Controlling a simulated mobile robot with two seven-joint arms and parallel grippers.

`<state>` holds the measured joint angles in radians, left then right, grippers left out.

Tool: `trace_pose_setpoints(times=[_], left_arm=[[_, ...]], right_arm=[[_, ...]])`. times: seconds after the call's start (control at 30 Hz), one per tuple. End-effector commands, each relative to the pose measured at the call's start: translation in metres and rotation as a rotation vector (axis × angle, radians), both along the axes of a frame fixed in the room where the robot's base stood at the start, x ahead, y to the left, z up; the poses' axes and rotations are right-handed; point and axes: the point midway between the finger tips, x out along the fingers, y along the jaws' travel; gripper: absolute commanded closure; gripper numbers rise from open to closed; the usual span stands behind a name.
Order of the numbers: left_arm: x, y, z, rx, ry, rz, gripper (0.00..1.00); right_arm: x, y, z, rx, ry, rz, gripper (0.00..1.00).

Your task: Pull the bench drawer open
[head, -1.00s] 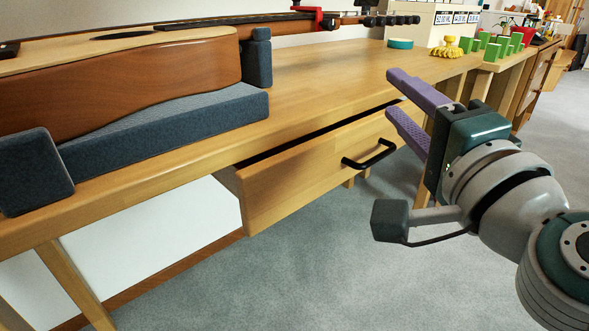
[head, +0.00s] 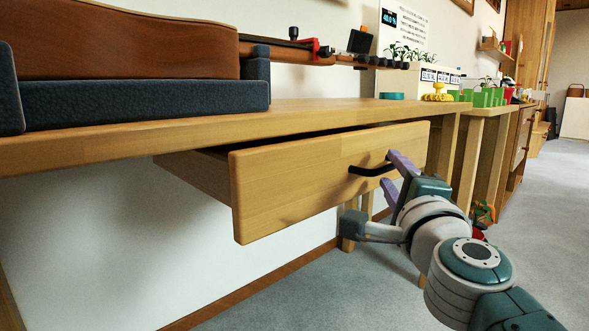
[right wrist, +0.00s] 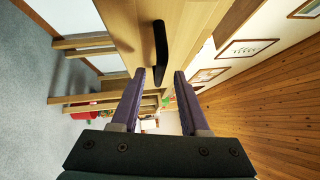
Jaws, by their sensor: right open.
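The bench drawer (head: 310,180) is partly open, its wooden front standing out from under the bench top. Its black bar handle (head: 369,171) is on the front. My right gripper (head: 389,172) is at the handle's right end in the head view, with its purple fingers apart. In the right wrist view the handle (right wrist: 160,50) lies ahead of the open fingers (right wrist: 160,76), its near end lined up with the gap between them. I cannot tell whether a finger touches it. My left gripper is not in view.
The bench top (head: 330,112) carries a guitar (head: 150,42) on a dark blue padded cradle (head: 150,105). A teal roll (head: 391,96) and green blocks (head: 485,97) are farther right. Bench legs stand beyond my gripper. The grey floor in front is clear.

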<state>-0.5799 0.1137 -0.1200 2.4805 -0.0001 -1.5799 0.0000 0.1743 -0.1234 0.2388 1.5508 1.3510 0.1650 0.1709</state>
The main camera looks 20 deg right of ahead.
Motion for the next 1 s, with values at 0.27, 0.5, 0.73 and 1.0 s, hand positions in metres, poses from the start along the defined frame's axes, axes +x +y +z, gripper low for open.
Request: trace_pose_setpoints(times=[0.27, 0.5, 0.73, 1.0], left_arm=[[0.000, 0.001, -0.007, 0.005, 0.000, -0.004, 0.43], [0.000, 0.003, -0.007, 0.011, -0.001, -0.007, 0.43], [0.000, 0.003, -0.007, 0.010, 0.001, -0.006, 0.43], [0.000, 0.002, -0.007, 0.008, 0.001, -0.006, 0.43]], right_arm=[[0.025, -0.010, 0.003, 0.000, 0.000, 0.001, 0.55], [0.026, -0.011, 0.003, 0.000, 0.001, 0.001, 0.55], [0.026, -0.011, 0.003, 0.000, 0.001, 0.001, 0.76], [0.026, -0.011, 0.003, 0.000, 0.001, 0.001, 1.00]])
